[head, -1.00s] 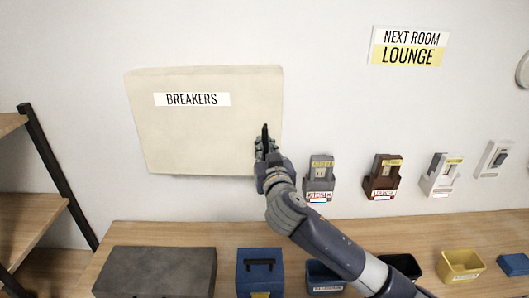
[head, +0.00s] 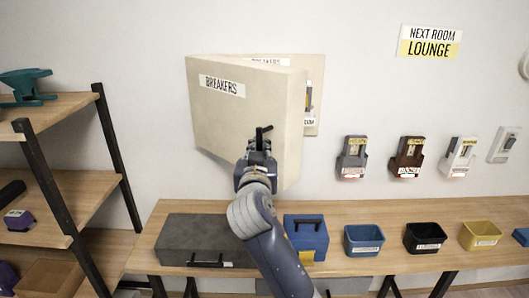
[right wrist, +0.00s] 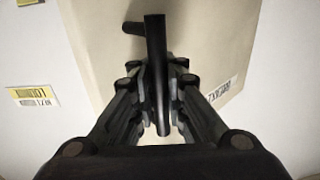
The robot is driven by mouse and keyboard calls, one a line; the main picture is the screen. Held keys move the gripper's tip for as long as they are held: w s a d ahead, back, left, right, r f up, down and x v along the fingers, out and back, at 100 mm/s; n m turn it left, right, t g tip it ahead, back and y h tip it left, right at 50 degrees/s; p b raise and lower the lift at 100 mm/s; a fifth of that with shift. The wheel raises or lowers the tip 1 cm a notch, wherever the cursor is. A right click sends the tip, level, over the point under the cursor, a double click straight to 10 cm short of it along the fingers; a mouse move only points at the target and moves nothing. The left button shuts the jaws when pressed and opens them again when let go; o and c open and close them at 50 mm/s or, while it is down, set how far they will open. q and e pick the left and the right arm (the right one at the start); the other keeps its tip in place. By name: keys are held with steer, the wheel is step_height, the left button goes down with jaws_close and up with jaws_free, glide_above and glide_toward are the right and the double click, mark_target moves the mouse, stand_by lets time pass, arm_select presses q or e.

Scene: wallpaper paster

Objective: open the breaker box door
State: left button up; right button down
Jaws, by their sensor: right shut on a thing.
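The cream breaker box door (head: 225,112), labelled BREAKERS, is swung partly open from the wall, hinged on its left side. Part of the box's inside (head: 311,100) shows behind its right edge. My right gripper (head: 260,145) is at the door's lower right and is shut on the black door handle (head: 263,132). In the right wrist view the dark handle (right wrist: 156,60) stands between the fingers (right wrist: 160,95), with the cream door (right wrist: 205,40) behind it. My left gripper is not in view.
Below is a wooden bench (head: 345,210) with a grey case (head: 190,238), a blue toolbox (head: 306,232) and several bins. Wall-mounted devices (head: 408,157) hang to the right. A shelf rack (head: 75,180) with a teal anvil (head: 25,83) stands at left.

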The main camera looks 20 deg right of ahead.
steer(key=shift+s+a+f, duration=0.1)
steer(key=shift+a+f, duration=0.15)
steer(key=shift+f, duration=0.05)
steer(key=shift+s+a, duration=0.15)
steer(key=shift+a, duration=0.5)
steer(key=c, duration=1.8)
jaws_free()
steer(key=shift+c, duration=0.2)
steer(key=shift+o, duration=1)
steer(key=shift+s+r, duration=0.1)
steer(key=shift+s, duration=0.05)
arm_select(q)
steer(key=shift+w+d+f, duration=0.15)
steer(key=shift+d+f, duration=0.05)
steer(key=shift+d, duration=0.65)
arm_select(e)
step_height(320, 180, up, 10)
steer(key=shift+s+r, duration=0.15)
